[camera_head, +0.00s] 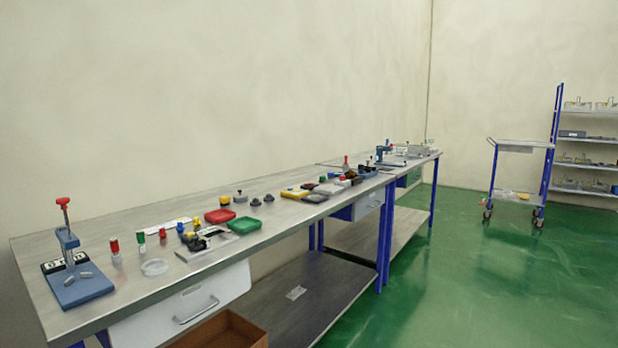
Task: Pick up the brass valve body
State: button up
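I cannot pick out a brass valve body with certainty; the parts on the long workbench (135,228) are small and far off. A small cluster of yellow, blue and dark parts (189,236) stands near a grey plate with dark fittings (205,243). A red tray (220,215) and a green tray (244,225) lie to the right of it. My gripper is not in view.
A blue press with a red knob (70,255) stands at the bench's near left end. Red and green capped cylinders (115,250) and a clear dish (154,267) are beside it. A cart (520,144) and shelving (590,138) stand at the right. Green floor (460,270) is open.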

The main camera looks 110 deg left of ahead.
aim_at(350, 174)
jog(key=u, duration=3.7)
jog(key=i+l+z, duration=0.3)
jog(key=i, duration=0.35)
jog(key=i+l+z, duration=0.25)
jog(key=i, duration=0.45)
jog(key=i+z, duration=0.3)
jog(key=i, duration=0.4)
jog(key=i+u, duration=0.15)
jog(key=i, duration=0.45)
jog(key=i+l+u, duration=0.1)
jog(key=i, duration=0.5)
jog(key=i+l+u, duration=0.15)
jog(key=i, duration=0.45)
jog(key=l, duration=0.1)
